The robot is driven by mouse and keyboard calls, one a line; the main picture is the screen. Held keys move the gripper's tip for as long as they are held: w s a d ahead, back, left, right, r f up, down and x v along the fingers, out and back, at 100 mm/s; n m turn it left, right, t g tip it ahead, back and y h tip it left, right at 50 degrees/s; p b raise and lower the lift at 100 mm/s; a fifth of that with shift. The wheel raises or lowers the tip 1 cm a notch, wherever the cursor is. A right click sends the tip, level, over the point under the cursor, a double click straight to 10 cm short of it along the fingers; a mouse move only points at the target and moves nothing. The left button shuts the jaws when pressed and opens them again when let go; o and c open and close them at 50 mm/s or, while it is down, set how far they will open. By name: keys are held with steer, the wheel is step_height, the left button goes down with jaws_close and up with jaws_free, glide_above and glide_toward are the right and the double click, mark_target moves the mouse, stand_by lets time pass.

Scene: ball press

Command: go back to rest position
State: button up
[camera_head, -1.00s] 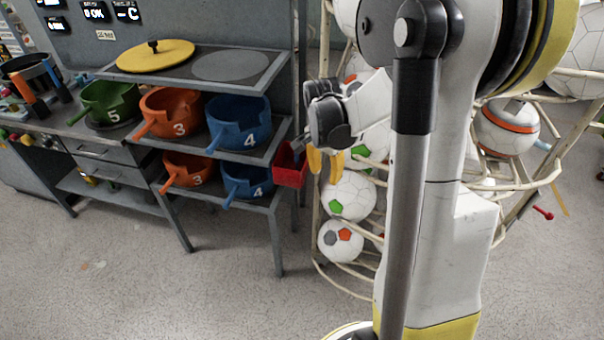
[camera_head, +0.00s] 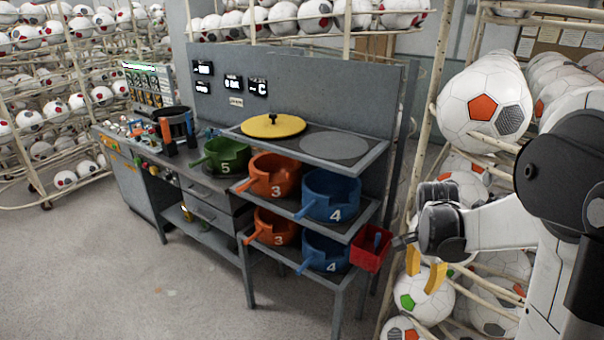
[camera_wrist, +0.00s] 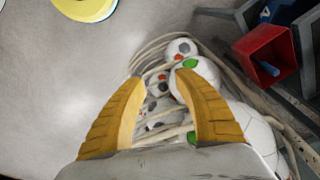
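My gripper (camera_head: 425,270) has two yellow fingers that point down at the right of the head view. It is empty, beside a red box (camera_head: 371,247) on the shelf's right side and in front of the ball rack. In the wrist view my gripper (camera_wrist: 160,82) shows its fingers spread apart with nothing between them. Soccer balls (camera_wrist: 182,48) and rack bars lie beyond the fingertips. The red box (camera_wrist: 266,55) is at the upper right there, with a blue item in it.
A grey workbench (camera_head: 205,183) with shelves holds orange pots (camera_head: 274,175), blue pots (camera_head: 331,194), a green pot (camera_head: 226,155) and a yellow lid (camera_head: 273,125). Wire ball racks (camera_head: 428,120) stand at the right, back and left. Open floor (camera_head: 120,285) lies at the front left.

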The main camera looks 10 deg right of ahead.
steer(key=s+a+r+n+t+b, duration=0.2)
steer(key=s+a+n, duration=0.1)
steer(key=a+n, duration=0.2)
steer(key=s+a+r+n+t+y+b, duration=0.1)
steer(key=s+a+n, duration=0.3)
steer(key=a, duration=0.5)
steer(key=s+a+r+n+t+b, duration=0.2)
steer(key=s+a+n+t+b, duration=0.1)
steer(key=a+n, duration=0.3)
steer(key=shift+s+a+r+t+y+b, duration=0.3)
steer(key=shift+s+a+r+t+b, duration=0.1)
steer(key=shift+s+a, duration=0.35)
steer(key=shift+w, duration=0.1)
